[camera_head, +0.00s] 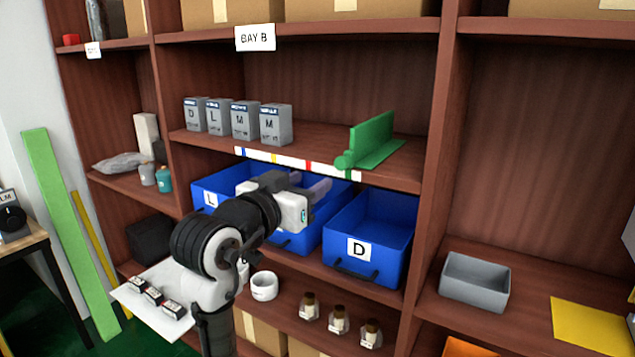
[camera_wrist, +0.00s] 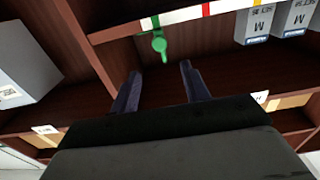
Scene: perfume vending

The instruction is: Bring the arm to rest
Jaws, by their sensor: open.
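My gripper (camera_head: 310,184) is in front of the blue bins below the middle shelf of bay B, with its fingers pointing toward the shelving. In the wrist view the two dark fingers (camera_wrist: 158,80) stand apart with nothing between them. My arm hides much of the bin labelled L (camera_head: 209,198) and part of the middle blue bin (camera_head: 297,242). The bin labelled D (camera_head: 372,258) is to the right of my gripper.
Several grey lettered boxes (camera_head: 239,121) and a green holder (camera_head: 372,140) stand on the shelf above. Small bottles (camera_head: 339,321) and a white cup (camera_head: 264,286) are below. A grey tray (camera_head: 475,280) is at right. A white board (camera_head: 150,312) carries small items.

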